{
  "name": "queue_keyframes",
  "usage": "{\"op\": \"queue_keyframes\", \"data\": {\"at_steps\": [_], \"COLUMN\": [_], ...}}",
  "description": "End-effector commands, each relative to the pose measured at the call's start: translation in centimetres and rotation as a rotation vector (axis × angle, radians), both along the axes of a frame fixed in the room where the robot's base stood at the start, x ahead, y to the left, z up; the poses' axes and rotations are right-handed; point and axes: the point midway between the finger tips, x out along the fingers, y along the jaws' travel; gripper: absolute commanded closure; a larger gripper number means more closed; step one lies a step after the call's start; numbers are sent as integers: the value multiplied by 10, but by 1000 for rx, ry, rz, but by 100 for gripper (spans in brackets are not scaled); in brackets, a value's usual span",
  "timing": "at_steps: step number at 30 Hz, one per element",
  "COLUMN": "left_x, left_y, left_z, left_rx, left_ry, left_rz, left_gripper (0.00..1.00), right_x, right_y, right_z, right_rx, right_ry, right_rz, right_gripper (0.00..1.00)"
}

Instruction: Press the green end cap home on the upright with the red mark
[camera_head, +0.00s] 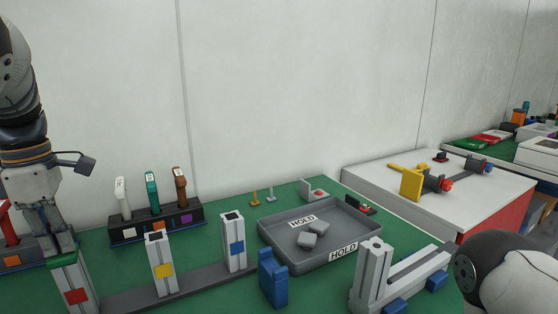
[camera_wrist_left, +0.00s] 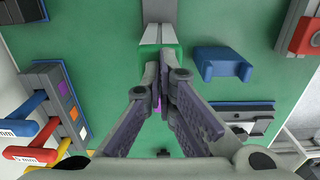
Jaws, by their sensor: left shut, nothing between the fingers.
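The upright with the red mark (camera_head: 75,297) stands at the lower left of the head view. The green end cap (camera_head: 63,260) sits on its top; I cannot tell whether a gap is left under it. My left gripper (camera_head: 60,248) points down right over the cap, with its fingertips at or very near its top. In the left wrist view the fingers (camera_wrist_left: 165,68) are shut and empty, partly hiding the green cap (camera_wrist_left: 149,56). My right gripper is out of view.
Uprights with a yellow mark (camera_head: 164,271) and a blue mark (camera_head: 237,249) stand to the right on a dark rail. Behind is a driver rack (camera_head: 130,232). A grey HOLD tray (camera_head: 281,258) holds two grey pieces. A blue block (camera_head: 272,280) stands in front.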

Motion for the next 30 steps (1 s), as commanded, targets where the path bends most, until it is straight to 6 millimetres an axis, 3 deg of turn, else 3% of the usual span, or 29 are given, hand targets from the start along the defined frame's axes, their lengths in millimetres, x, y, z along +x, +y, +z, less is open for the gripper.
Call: {"op": "queue_keyframes", "data": {"at_steps": [10,30], "left_x": [-1,0], "left_y": [-1,0], "left_z": [-5,65], "left_rx": [-4,-2], "left_ry": [10,2], "left_rz": [1,0], "left_gripper": [100,100], "right_x": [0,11], "right_y": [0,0], "right_z": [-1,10], "right_rx": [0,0], "right_ry": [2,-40], "right_rz": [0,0], "right_gripper": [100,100]}}
